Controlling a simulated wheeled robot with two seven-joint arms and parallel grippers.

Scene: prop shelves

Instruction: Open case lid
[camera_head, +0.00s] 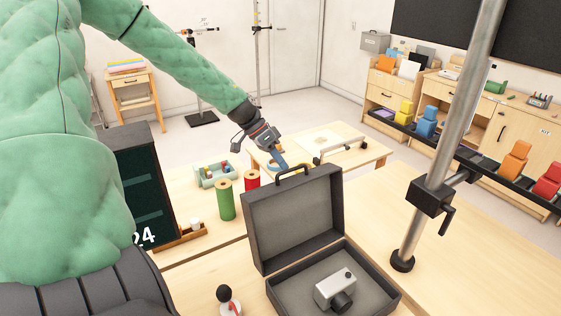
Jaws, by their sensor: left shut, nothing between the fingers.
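A dark grey case (330,285) sits on the wooden table with its lid (295,215) standing up, roughly upright and tilted a little back. A black handle (293,172) is on the lid's top edge. A grey camera (336,288) lies inside the case's base. My left gripper (281,163) is shut with nothing in it, just behind the lid's top edge near the handle. I cannot tell whether its fingertips touch the lid, as they are partly hidden. My right gripper does not show.
A metal pole (450,120) with a black clamp stands right of the case. Green (225,199) and red (252,181) spools and a bin of small parts (215,175) stand behind left. A dark board (145,185) is at the left.

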